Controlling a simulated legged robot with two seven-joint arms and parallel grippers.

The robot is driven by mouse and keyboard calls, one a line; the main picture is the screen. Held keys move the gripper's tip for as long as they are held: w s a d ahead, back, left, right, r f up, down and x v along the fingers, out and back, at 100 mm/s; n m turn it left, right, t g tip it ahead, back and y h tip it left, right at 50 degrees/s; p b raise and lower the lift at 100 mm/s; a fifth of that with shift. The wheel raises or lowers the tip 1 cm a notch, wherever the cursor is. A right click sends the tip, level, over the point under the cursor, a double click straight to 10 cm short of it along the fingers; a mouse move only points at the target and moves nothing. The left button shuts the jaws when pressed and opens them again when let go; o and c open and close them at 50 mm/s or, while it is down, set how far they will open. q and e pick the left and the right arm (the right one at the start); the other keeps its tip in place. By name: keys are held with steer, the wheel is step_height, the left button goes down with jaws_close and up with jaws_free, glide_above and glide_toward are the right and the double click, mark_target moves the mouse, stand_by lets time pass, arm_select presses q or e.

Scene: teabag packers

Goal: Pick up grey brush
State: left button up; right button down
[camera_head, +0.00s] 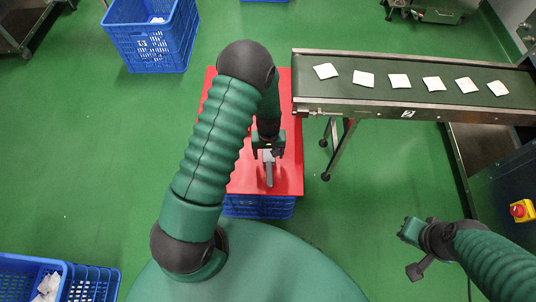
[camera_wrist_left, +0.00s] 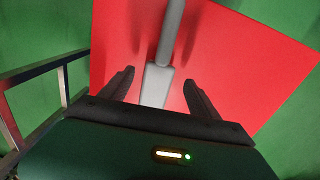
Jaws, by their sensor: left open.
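The grey brush (camera_head: 269,174) lies on a red board (camera_head: 287,178) that rests on a blue crate in the head view. In the left wrist view the brush (camera_wrist_left: 171,35) runs from the top edge down between my fingers, its wider end lowest. My left gripper (camera_head: 268,153) is over the brush in the head view. In the left wrist view its two black fingers (camera_wrist_left: 157,78) are apart, one on each side of the brush, with red showing between. My right gripper (camera_head: 408,250) is at the lower right, away from the board; its jaw opening is unclear.
A conveyor (camera_head: 440,100) with several white teabags stands right of the red board. A blue crate (camera_head: 155,45) is at the upper left, and another blue crate (camera_head: 92,284) with white packets is at the lower left. Green floor is free on the left.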

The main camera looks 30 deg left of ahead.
mark_target(269, 157)
arm_select(q)
step_height(269, 157, down, 4)
steer(key=shift+w+d+f+b, duration=0.15)
steer(key=shift+f+b, duration=0.05)
steer(key=shift+b, duration=0.65)
arm_select(e)
steer(key=shift+d+f, duration=0.2)
steer(key=shift+f, duration=0.4)
steer(key=shift+d+f, duration=0.15)
steer(key=shift+f, duration=0.4)
arm_select(q)
steer(key=c, duration=1.5)
steer(key=shift+c, duration=0.2)
steer(key=shift+r, duration=0.15)
arm_select(e)
steer(key=shift+a, duration=0.1)
